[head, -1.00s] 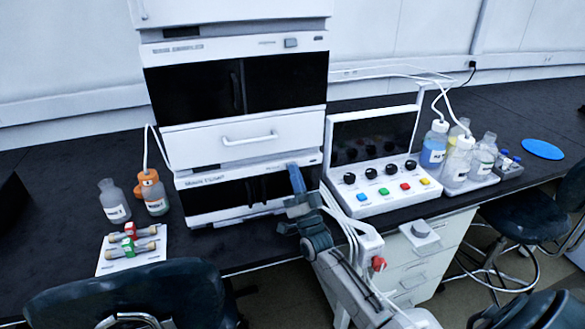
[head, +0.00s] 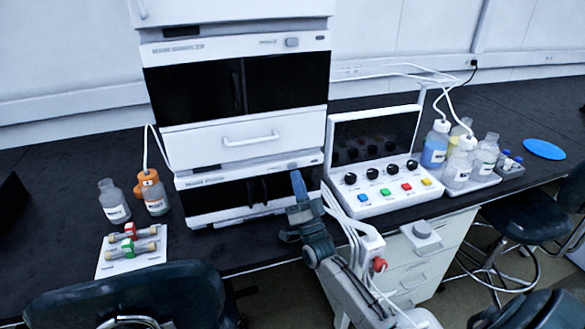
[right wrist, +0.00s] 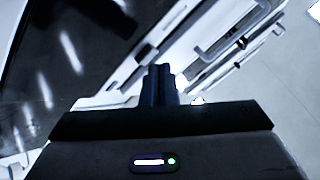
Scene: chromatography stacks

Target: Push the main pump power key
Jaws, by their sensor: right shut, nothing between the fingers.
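A tall white instrument stack (head: 225,135) with dark fronts stands on the bench. The lower module (head: 245,180) has a small blue-grey key (head: 292,165) at the right end of its top strip. The upper module has a similar grey key (head: 292,42). Their labels are too small to read, so I cannot tell which module is the main pump. My right gripper (head: 297,178) is shut and empty, its tip just below the lower key in the picture; I cannot tell whether they touch. Its fingers (right wrist: 158,85) also show in the right wrist view. My left gripper is not in view.
A control box (head: 385,190) with knobs and coloured buttons stands right of the stack. White cables hang beside my right arm. Bottles (head: 458,163) stand farther right, others at left. Chairs (head: 125,295) stand in front of the bench.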

